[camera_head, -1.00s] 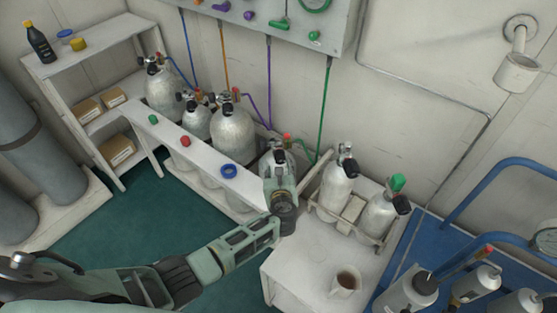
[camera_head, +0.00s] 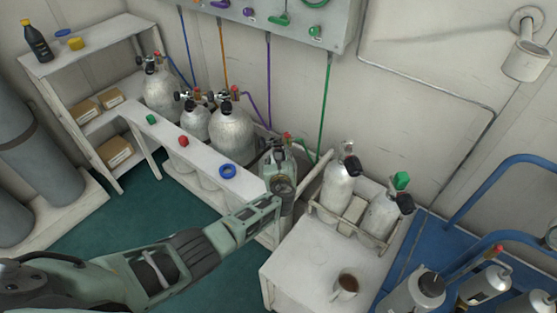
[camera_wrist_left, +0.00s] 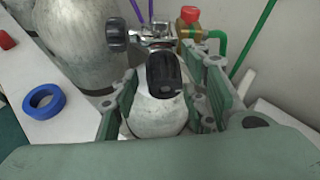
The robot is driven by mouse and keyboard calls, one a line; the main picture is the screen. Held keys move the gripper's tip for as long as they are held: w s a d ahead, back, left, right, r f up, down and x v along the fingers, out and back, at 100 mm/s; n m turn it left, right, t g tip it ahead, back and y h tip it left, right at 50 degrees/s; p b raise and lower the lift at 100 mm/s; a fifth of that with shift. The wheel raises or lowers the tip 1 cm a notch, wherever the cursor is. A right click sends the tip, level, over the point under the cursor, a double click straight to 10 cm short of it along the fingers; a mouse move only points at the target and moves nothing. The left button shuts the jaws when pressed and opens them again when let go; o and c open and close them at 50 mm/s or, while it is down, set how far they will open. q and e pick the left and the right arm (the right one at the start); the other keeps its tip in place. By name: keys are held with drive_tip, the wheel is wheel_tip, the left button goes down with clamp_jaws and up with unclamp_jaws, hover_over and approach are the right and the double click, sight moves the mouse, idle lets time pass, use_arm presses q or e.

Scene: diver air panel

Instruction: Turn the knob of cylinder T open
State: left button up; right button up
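In the left wrist view a pale cylinder (camera_wrist_left: 158,112) stands straight ahead of my left gripper (camera_wrist_left: 168,80). Its black knob (camera_wrist_left: 165,72) faces me between the two green fingers. The fingers are spread, with a visible gap on each side of the knob. In the head view my left gripper (camera_head: 279,165) is at this cylinder, at the right end of the white rack, and hides most of it. A brass fitting with a red cap (camera_wrist_left: 189,16) and green hose sits on its valve. No letter T is readable. My right gripper is not in view.
The white rack (camera_head: 200,160) holds other cylinders to the left; a blue ring (camera_wrist_left: 44,101) lies on it. A white table (camera_head: 310,262) to the right carries two cylinders in a holder and a mug (camera_head: 345,287). The panel (camera_head: 335,30) is above.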

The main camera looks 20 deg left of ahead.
use_arm(q)
drive_tip(key=c, duration=0.9)
drive_tip(key=shift+a+f+b, duration=0.15)
drive_tip(key=shift+f+b, duration=0.1)
drive_tip(key=shift+b, duration=0.1)
drive_tip(key=shift+f+n+t+h+b, duration=0.25)
drive_tip(key=shift+n+t+h+b, duration=0.2)
drive_tip(key=shift+n+b, duration=0.55)
drive_tip(key=shift+s+h+b, duration=0.1)
drive_tip(key=shift+h+b, duration=0.15)
drive_tip(key=shift+b, duration=0.15)
drive_tip(key=shift+r+n, duration=0.25)
drive_tip(key=shift+n, duration=0.15)
drive_tip(key=o, duration=1)
drive_tip(key=shift+a, duration=0.15)
drive_tip(key=shift+o, duration=0.2)
